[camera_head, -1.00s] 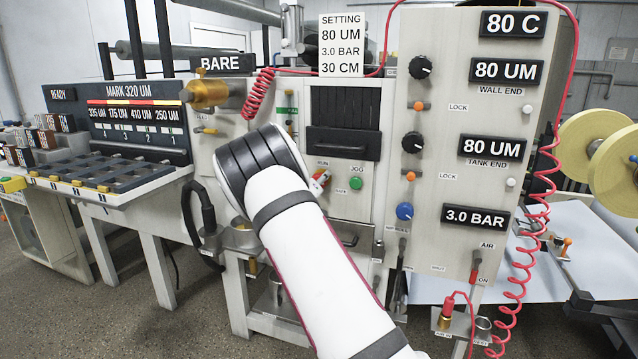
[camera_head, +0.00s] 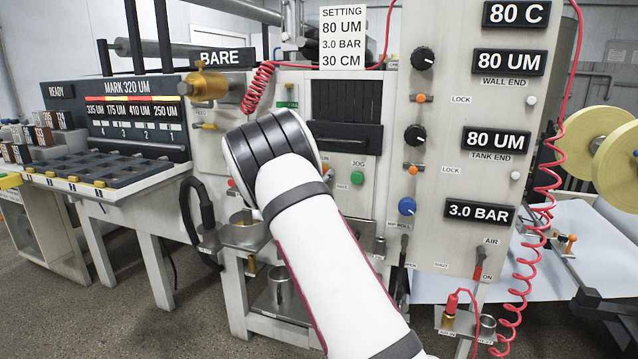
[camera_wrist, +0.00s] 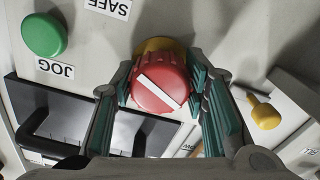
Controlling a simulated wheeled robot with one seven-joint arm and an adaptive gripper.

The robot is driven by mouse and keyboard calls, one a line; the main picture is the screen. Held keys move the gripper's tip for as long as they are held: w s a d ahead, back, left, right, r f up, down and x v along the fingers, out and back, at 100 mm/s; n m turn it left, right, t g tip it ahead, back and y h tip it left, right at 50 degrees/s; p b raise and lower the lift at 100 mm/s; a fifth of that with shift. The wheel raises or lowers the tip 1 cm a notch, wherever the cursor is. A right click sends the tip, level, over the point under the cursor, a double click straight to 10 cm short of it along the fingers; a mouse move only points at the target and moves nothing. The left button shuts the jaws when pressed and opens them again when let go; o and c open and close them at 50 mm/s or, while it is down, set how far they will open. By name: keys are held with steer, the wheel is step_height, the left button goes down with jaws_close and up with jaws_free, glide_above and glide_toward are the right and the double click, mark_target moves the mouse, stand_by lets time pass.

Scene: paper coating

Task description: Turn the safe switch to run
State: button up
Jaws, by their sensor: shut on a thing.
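The red round switch knob (camera_wrist: 160,85) with a white line sits on a yellowish collar in the wrist view. Its white line slants from upper left to lower right. My gripper (camera_wrist: 159,78) has its green-padded fingers on both sides of the knob, shut on it. The SAFE label (camera_wrist: 107,6) is above and left of the knob in that view. I cannot read a RUN label there. In the head view my arm hides the knob and my gripper at the grey panel.
The green JOG button (camera_wrist: 44,35) is close by; it also shows in the head view (camera_head: 357,176). A dark handle (camera_wrist: 35,122) and a yellow-ended lever (camera_wrist: 262,112) flank the knob. A blue knob (camera_head: 407,206) is to the right on the tall panel.

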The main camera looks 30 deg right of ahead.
steer(key=m+b, duration=0.4)
steer(key=m, duration=0.2)
steer(key=shift+f+m, duration=0.1)
steer(key=shift+m, duration=0.2)
steer(key=m+b, duration=0.5)
steer(key=m, duration=0.1)
stand_by(0.4)
steer(key=o, duration=1.1)
steer(key=shift+o, duration=0.2)
steer(key=shift+a, duration=0.1)
steer(key=v, duration=1.2)
